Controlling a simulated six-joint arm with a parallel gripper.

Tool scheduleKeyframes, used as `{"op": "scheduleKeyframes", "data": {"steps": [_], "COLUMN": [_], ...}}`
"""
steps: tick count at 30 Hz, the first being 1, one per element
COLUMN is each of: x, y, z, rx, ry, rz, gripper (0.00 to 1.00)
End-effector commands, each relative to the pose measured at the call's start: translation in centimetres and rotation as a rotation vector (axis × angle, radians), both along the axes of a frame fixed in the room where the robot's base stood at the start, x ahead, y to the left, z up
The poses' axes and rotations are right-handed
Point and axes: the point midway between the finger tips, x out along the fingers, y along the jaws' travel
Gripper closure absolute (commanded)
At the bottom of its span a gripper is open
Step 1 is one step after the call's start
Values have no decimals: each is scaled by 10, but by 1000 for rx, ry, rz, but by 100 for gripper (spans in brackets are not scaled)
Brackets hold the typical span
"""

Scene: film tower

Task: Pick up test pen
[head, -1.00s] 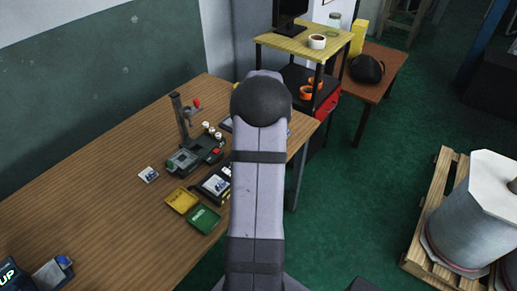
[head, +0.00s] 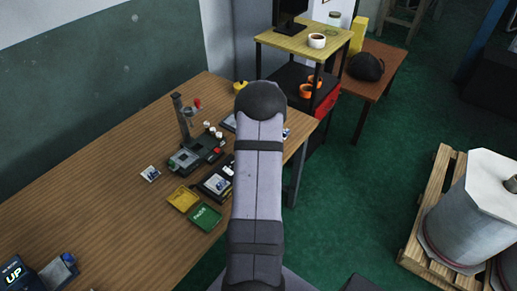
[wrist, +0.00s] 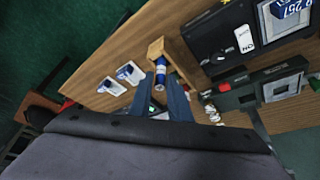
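A short blue-and-white cylinder (wrist: 160,72), which looks like the test pen, shows in the wrist view at a small wooden block (wrist: 156,48). Whether it stands in the block or against it I cannot tell. My gripper (wrist: 159,84) is open, with its two dark fingers on either side of the cylinder's near end. I cannot tell whether either finger touches it. In the head view my arm hides the gripper and the pen.
The wooden table (head: 100,190) carries a device with an upright post (head: 182,118), a yellow tray (head: 183,198) and a green tray (head: 205,217). Flat cards (wrist: 130,73) lie near the pen. A shelf with a yellow top (head: 295,42) stands beyond. The table's left part is largely clear.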

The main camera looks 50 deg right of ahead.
Motion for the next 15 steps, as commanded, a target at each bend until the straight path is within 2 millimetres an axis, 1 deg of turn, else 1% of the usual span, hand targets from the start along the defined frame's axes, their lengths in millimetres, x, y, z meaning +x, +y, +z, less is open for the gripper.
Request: {"op": "scheduleKeyframes", "data": {"steps": [2,6,15], "x": [2,5,5], "y": [-2,-4,-5], "z": [-7,-15,-18], "rx": [2,0,0], "ry": [0,0,-1], "rz": [-1,-1,-1], "gripper": [83,83,83]}}
